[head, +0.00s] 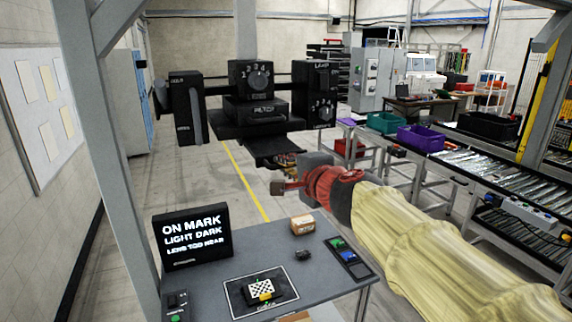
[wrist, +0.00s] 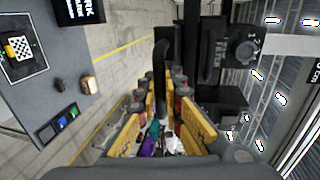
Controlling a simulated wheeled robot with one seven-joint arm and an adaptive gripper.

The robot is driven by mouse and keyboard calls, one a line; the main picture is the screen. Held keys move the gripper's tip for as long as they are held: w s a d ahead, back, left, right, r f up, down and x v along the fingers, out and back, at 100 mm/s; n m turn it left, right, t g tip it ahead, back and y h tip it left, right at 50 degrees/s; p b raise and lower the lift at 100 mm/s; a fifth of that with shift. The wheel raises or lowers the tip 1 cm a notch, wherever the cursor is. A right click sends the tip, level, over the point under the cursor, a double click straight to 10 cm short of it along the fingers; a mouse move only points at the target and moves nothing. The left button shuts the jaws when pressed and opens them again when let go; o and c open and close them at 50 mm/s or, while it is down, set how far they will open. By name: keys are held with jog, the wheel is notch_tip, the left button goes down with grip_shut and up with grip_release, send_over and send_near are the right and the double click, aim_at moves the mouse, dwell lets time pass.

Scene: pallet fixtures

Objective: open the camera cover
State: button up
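The black camera rig (head: 258,105) hangs above the grey bench in the head view, with numbered dials and a central box. A flat black flap (head: 275,148) sticks out low at its front; it looks like the camera cover. My gripper (head: 287,178) is just below and right of that flap. In the wrist view, my gripper (wrist: 160,80) has its two yellow fingers apart. A dark curved strip (wrist: 159,65), probably the flap seen edge-on, lies between the fingers with gaps on both sides. I cannot tell whether either finger touches it.
The grey bench (head: 220,255) carries a screen (head: 192,237) reading "ON MARK, LIGHT DARK, LENS TOO NEAR". A grey post (head: 122,150) stands at the left.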

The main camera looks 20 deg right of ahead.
jog(key=o, duration=0.4)
jog(key=v, duration=1.2)
dwell(0.4)
